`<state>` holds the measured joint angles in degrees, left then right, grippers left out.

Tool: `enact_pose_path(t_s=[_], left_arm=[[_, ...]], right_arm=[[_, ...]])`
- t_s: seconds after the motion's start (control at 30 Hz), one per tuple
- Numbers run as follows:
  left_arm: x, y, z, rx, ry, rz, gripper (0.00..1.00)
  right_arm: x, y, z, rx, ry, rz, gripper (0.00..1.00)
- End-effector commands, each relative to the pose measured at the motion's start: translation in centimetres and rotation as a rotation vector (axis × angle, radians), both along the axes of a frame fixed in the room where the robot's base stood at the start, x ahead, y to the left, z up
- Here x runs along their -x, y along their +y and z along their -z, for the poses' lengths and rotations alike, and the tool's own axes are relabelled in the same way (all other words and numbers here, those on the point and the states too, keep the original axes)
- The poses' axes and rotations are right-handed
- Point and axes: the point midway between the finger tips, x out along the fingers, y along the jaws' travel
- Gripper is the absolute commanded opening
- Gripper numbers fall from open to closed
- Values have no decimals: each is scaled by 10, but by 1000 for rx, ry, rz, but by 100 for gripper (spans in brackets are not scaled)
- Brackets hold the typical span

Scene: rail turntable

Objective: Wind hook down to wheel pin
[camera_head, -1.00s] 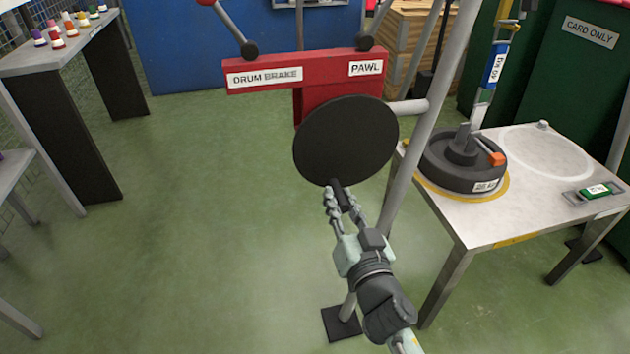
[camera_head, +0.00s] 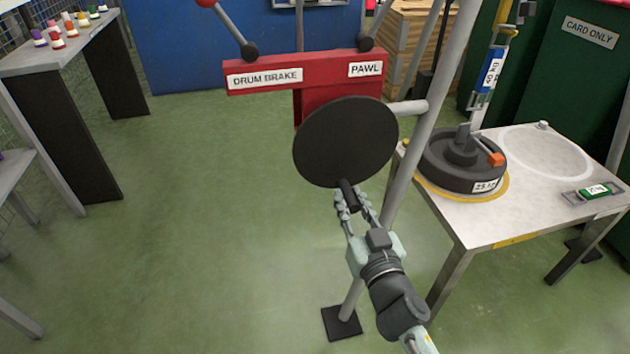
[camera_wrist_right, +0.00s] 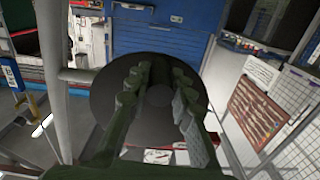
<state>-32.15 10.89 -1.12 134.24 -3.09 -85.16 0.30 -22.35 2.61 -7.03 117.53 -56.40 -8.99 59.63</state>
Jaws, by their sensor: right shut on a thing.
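My right gripper (camera_head: 355,205) is shut on the short black crank handle (camera_head: 347,190) at the lower edge of the round black crank disc (camera_head: 345,140). In the right wrist view the fingers lie on both sides of the handle (camera_wrist_right: 160,75), with the disc (camera_wrist_right: 104,100) behind. A blue-and-white hanging unit (camera_head: 490,70) with yellow above it hangs near the dark wheel (camera_head: 455,178), which lies flat on the table; its hook is too small to make out. A grey post, seemingly the pin (camera_head: 462,145), stands at the wheel's middle. My left gripper is out of view.
A red frame (camera_head: 310,68) carries signs reading DRUM BRAKE and PAWL, with levers (camera_head: 236,32) above. A grey post (camera_head: 405,165) stands right of the disc. The metal table (camera_head: 475,225) holds a round plate (camera_head: 545,150) and a green-screened device (camera_head: 595,191).

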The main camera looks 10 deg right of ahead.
Motion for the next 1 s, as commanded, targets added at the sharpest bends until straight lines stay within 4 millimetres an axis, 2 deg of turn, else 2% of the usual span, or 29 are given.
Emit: enact_pose_path(t_s=[0.03,0.47,1.0], left_arm=[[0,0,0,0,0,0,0],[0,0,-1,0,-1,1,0],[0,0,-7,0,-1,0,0]], right_arm=[[1,-6,3,18,8,10,0],[1,-8,3,42,7,9,0],[0,-25,1,241,6,9,0]])
